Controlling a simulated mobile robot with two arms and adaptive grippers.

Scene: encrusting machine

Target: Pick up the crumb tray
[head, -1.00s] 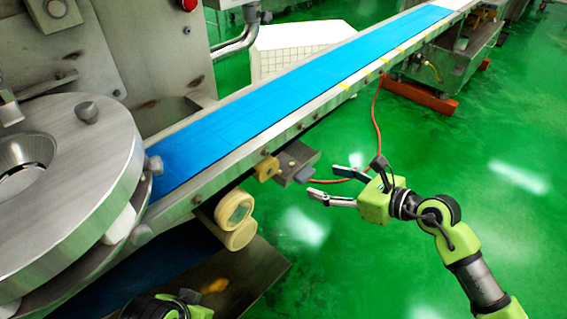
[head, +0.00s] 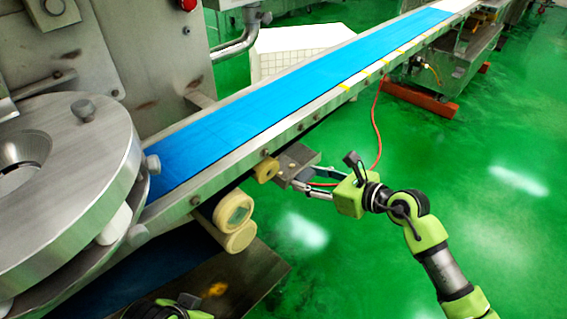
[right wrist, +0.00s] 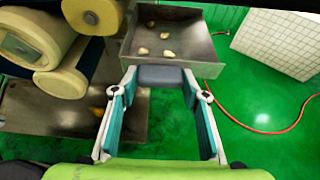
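The crumb tray (head: 296,158) is a small grey metal tray under the near edge of the conveyor in the head view. In the right wrist view the tray (right wrist: 190,42) holds several pale crumbs, and a grey handle block (right wrist: 160,75) stands out from its front edge. My right gripper (head: 308,181) is open at the tray's front. In the right wrist view its fingertips (right wrist: 160,84) lie on either side of the handle; I cannot tell whether they touch it. My left gripper (head: 178,306) shows only partly at the bottom edge of the head view; its fingers are unclear.
The blue conveyor belt (head: 300,84) runs from the round steel machine table (head: 75,205) to the upper right. Cream rollers (head: 236,212) stand left of the tray, above a lower metal plate (head: 245,272). A red hose (head: 377,125) hangs behind. Green floor at right is clear.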

